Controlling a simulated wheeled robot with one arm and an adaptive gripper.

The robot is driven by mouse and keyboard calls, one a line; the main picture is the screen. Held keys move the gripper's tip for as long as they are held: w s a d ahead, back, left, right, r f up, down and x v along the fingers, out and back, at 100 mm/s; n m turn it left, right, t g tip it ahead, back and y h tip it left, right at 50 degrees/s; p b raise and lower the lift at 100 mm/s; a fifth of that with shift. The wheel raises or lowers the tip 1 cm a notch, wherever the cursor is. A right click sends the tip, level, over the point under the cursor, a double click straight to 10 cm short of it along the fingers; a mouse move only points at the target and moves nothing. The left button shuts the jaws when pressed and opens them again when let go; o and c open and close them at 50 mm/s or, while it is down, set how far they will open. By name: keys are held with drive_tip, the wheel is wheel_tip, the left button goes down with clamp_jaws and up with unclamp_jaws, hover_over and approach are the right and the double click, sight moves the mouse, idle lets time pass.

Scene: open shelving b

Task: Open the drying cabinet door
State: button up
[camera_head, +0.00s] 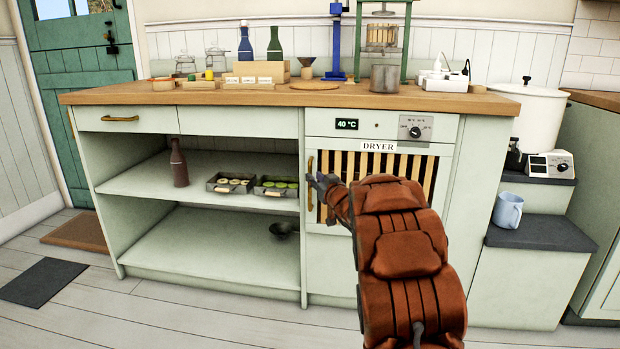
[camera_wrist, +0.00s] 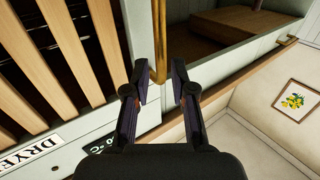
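The drying cabinet (camera_head: 378,170) is built into the right part of the wooden-topped counter, under a DRYER label (camera_head: 378,146). Its slatted door (camera_head: 415,175) looks shut. A vertical brass handle (camera_head: 310,168) is on the door's left edge. My gripper (camera_head: 322,181) is at the handle, partly hidden by my arm in the head view. In the wrist view, my gripper (camera_wrist: 160,84) has its fingers apart, with the brass handle (camera_wrist: 159,40) lined up between them. A gap shows on both sides; I cannot tell whether either finger touches it.
Open shelves (camera_head: 200,235) left of the door hold a dark bottle (camera_head: 179,163), two trays (camera_head: 230,183) and a bowl (camera_head: 282,230). A step (camera_head: 540,233) with a blue mug (camera_head: 508,210) stands at the right.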

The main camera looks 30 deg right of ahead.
drive_tip(key=shift+w+d+b, duration=0.15)
drive_tip(key=shift+w+b, duration=0.25)
drive_tip(key=shift+w, duration=0.75)
drive_tip(key=shift+w+d+b, duration=0.15)
drive_tip(key=shift+w+b, duration=0.2)
drive_tip(key=shift+w, duration=0.75)
clamp_jaws()
